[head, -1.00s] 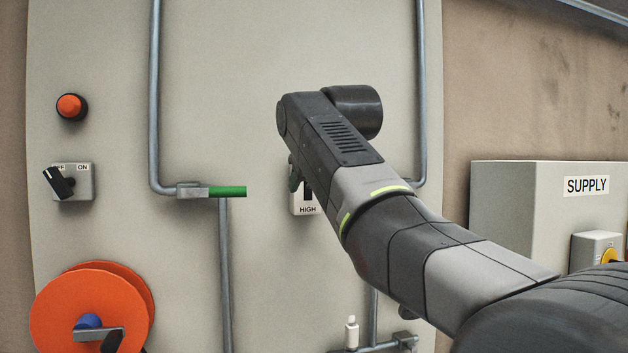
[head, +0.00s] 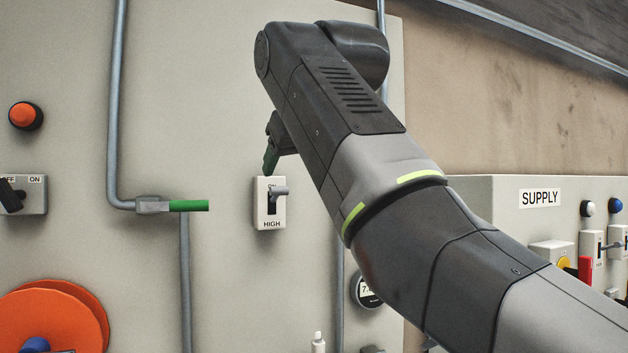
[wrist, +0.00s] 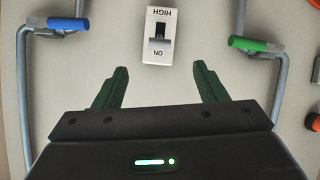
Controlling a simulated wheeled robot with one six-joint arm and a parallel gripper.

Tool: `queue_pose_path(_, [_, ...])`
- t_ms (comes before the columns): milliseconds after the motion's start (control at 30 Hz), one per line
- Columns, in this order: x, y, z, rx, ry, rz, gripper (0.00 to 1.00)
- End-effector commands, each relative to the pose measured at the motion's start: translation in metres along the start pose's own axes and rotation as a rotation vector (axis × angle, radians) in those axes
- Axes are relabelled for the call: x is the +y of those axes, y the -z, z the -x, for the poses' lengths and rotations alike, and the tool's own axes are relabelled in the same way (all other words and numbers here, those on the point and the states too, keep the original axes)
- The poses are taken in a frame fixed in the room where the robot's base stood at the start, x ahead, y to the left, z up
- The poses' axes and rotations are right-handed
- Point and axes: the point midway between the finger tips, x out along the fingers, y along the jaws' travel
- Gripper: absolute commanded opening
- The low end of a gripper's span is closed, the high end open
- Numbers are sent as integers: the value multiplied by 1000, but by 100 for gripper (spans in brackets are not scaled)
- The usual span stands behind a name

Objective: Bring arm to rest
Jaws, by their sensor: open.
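My gripper (wrist: 160,88) is open and empty in the wrist view, its two dark green fingers spread apart below a white switch plate. In the head view my gripper (head: 271,160) is mostly hidden behind my arm, with one finger showing just above the plate. The switch (head: 270,203) is marked ON and HIGH and has a grey lever; it also shows upside down in the wrist view (wrist: 159,36). The fingers do not enclose the lever.
Left of the switch is a pipe with a green end (head: 188,205). A blue pipe end (wrist: 67,23) shows in the wrist view. An orange reel (head: 50,318), an orange button (head: 25,115) and an OFF/ON knob (head: 28,194) lie left. A SUPPLY box (head: 500,190) stands right.

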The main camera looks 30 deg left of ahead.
Motion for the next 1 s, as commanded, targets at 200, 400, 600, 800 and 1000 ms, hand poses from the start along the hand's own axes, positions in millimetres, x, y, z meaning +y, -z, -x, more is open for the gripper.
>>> queue_pose_path(200, [0,0,17,1,0,0,66])
queue_pose_path(400, [0,0,18,0,0,0,66])
queue_pose_path(600, [0,0,15,-1,-1,0,66])
queue_pose_path(800, [0,0,-8,-5,0,1,66])
queue_pose_path(1000, [1,0,-48,-5,-1,1,66])
